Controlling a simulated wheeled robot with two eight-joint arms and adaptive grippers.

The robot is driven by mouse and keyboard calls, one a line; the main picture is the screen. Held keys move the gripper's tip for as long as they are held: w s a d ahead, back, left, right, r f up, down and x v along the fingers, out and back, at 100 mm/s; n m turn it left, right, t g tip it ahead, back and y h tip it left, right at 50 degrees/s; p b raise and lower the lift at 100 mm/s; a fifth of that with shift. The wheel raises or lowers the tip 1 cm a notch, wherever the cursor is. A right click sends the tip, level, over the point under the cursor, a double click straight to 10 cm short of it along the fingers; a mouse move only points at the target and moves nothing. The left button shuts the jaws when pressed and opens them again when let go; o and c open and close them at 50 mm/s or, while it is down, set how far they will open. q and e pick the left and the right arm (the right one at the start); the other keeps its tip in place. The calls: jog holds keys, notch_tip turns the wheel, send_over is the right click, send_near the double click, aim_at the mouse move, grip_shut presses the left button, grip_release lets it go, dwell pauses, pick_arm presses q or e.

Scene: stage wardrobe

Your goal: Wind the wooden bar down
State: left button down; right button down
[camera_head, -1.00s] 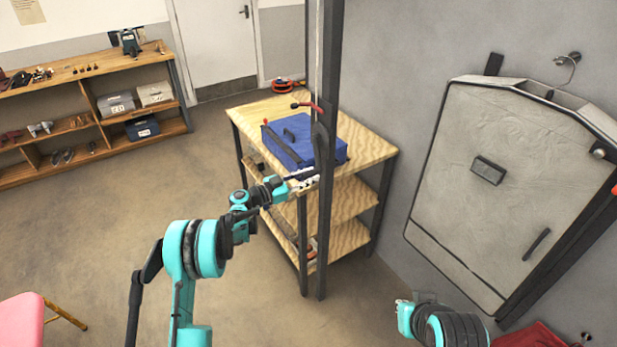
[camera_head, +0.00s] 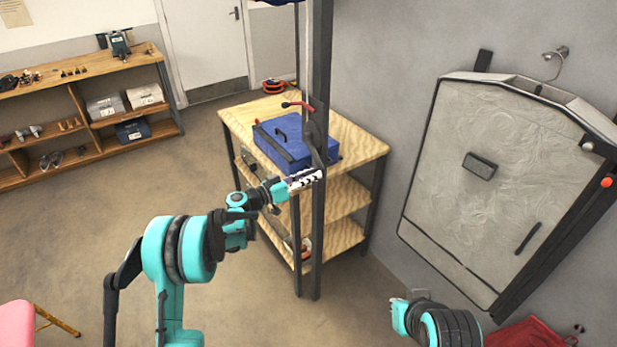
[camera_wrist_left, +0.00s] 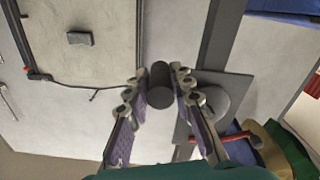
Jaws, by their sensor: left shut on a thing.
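My left gripper (camera_head: 307,179) is at the dark upright post (camera_head: 318,230), beside a crank plate (camera_head: 316,145) on it. In the left wrist view its two fingers are shut on a dark round crank handle (camera_wrist_left: 160,85), with a grey round hub (camera_wrist_left: 210,103) just to the right. The wooden bar itself cannot be made out; only a dark blue edge (camera_head: 272,2) shows at the top beside the post. My right gripper (camera_head: 398,312) is low at the right, its fingers too unclear to read.
A wooden shelf table (camera_head: 365,150) with a blue case (camera_head: 285,138) stands behind the post. A grey panel (camera_head: 500,190) hangs on the right wall, with red cloth (camera_head: 530,335) below. A pink seat (camera_head: 15,322) is at lower left. The floor to the left is open.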

pick_arm(q)
jog(key=shift+a+r, duration=0.1)
jog(key=shift+r, duration=0.2)
jog(key=c, duration=1.3)
grip_release()
jog(key=shift+s+a, duration=0.1)
jog(key=shift+s, duration=0.1)
jog(key=v, duration=1.1)
jog(key=shift+s+a, duration=0.2)
jog(key=shift+a, duration=0.15)
jog(key=shift+f, duration=0.1)
